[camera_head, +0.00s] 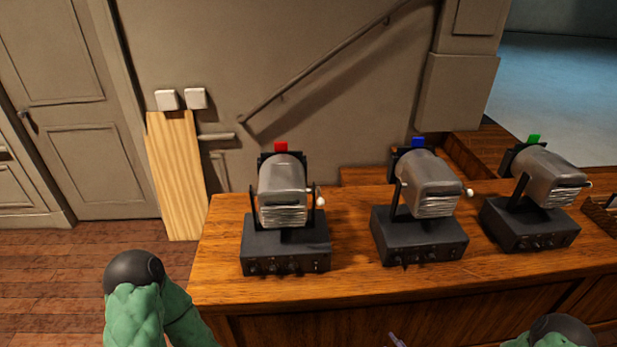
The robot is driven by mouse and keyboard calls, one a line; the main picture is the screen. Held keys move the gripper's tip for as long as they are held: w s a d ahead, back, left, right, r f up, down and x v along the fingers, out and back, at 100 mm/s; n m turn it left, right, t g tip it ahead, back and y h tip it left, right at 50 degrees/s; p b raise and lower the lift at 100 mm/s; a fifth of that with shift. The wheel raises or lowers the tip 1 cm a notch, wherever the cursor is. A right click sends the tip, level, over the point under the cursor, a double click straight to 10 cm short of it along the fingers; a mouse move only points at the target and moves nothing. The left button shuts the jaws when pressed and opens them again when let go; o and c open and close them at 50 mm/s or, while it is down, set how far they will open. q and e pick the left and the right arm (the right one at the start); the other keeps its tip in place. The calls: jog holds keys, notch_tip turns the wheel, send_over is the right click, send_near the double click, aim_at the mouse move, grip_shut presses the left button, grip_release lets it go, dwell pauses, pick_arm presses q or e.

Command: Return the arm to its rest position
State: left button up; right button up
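My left arm (145,312), green with a black rounded joint, shows at the lower left, in front of the desk's left end. Its gripper is out of the picture. My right arm (558,333) shows only as a black joint and some green at the bottom right edge. A small greyish tip (397,341) pokes up at the bottom edge, left of the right arm; it may be part of my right gripper, but too little shows to tell its opening or whether it holds anything. Neither arm is seen touching the desk.
Three grey lamp-like devices with red (281,147), blue (418,142) and green (534,139) tops stand on black knobbed boxes on the wooden desk (345,292). A slatted holder (602,214) is at the right edge. The desk's front strip is clear. A wooden board (178,178) leans left.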

jog(key=s+a+f+n+g+y, duration=0.1)
jog(key=s+a+f+n+g, duration=0.15)
jog(key=a, duration=0.25)
jog(key=s+a+f+n+g, duration=0.2)
jog(key=a+n+g, duration=0.1)
jog(key=a+g, duration=0.1)
jog(key=s+a+n+g, duration=0.6)
jog(key=s+a, duration=0.1)
jog(key=s, duration=0.4)
jog(key=shift+s+a, duration=0.2)
jog(key=shift+a, duration=0.1)
jog(key=shift+f, duration=0.1)
